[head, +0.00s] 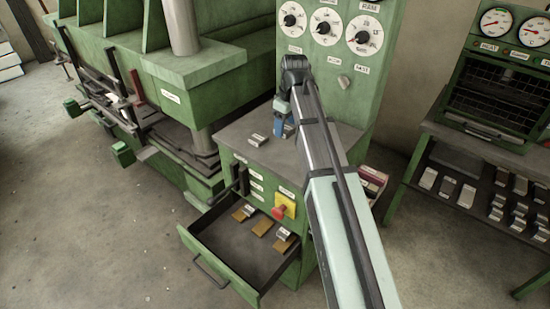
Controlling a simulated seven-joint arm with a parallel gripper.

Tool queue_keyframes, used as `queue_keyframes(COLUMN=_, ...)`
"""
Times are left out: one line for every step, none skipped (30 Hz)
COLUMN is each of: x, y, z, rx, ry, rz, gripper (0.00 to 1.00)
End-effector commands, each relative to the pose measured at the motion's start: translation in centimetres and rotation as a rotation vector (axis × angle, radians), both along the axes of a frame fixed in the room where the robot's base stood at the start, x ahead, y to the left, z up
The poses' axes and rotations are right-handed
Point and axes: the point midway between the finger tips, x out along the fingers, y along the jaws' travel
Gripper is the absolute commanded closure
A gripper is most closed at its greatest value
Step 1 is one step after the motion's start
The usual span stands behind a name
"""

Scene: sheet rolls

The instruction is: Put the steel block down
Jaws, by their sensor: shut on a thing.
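My gripper (283,128) points down over the grey top of the green cabinet (235,135), below the dial panel. It is shut on a small steel block (290,131), which is partly hidden by the gripper and my arm. The block is at or just above the cabinet top; I cannot tell whether it touches. Another small steel block (257,140) lies on the cabinet top to the left of my gripper.
An open drawer (213,250) below holds several brass-coloured plates and steel blocks. A red stop button (279,212) is on the cabinet front. A green press (200,75) stands left. A rack (460,162) with several metal blocks stands right, under an oven (500,85).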

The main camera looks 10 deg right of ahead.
Motion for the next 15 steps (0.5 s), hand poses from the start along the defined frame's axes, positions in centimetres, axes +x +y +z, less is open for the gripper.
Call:
queue_keyframes(x=0.04, y=0.01, z=0.31, rx=0.0, ry=-0.001, rz=0.0, gripper=1.0)
queue_keyframes(x=0.03, y=0.0, z=0.4, rx=0.0, ry=-0.001, rz=-0.002, gripper=1.0)
queue_keyframes(x=0.01, y=0.01, z=0.48, rx=0.001, ry=-0.001, rz=-0.006, gripper=1.0)
queue_keyframes(x=0.01, y=0.01, z=0.51, rx=0.0, ry=-0.001, rz=-0.012, gripper=1.0)
queue_keyframes(x=0.0, y=0.01, z=0.54, rx=0.0, ry=-0.001, rz=-0.021, gripper=1.0)
queue_keyframes(x=-0.02, y=0.01, z=0.55, rx=0.001, ry=-0.001, rz=-0.039, gripper=1.0)
queue_keyframes(x=-0.03, y=0.02, z=0.55, rx=0.001, ry=-0.001, rz=-0.056, gripper=1.0)
queue_keyframes(x=-0.04, y=0.02, z=0.54, rx=0.0, ry=-0.001, rz=-0.078, gripper=1.0)
queue_keyframes(x=-0.05, y=0.02, z=0.53, rx=0.0, ry=-0.001, rz=-0.111, gripper=1.0)
queue_keyframes(x=-0.07, y=0.01, z=0.53, rx=0.0, ry=-0.001, rz=-0.141, gripper=1.0)
queue_keyframes(x=-0.09, y=0.01, z=0.52, rx=0.0, ry=-0.001, rz=-0.173, gripper=1.0)
queue_keyframes(x=-0.12, y=-0.02, z=0.51, rx=0.0, ry=-0.002, rz=-0.221, gripper=1.0)
queue_keyframes(x=-0.15, y=-0.05, z=0.5, rx=0.0, ry=-0.001, rz=-0.26, gripper=1.0)
queue_keyframes(x=-0.18, y=-0.09, z=0.49, rx=0.0, ry=-0.001, rz=-0.301, gripper=1.0)
queue_keyframes(x=-0.22, y=-0.15, z=0.48, rx=0.001, ry=-0.001, rz=-0.356, gripper=1.0)
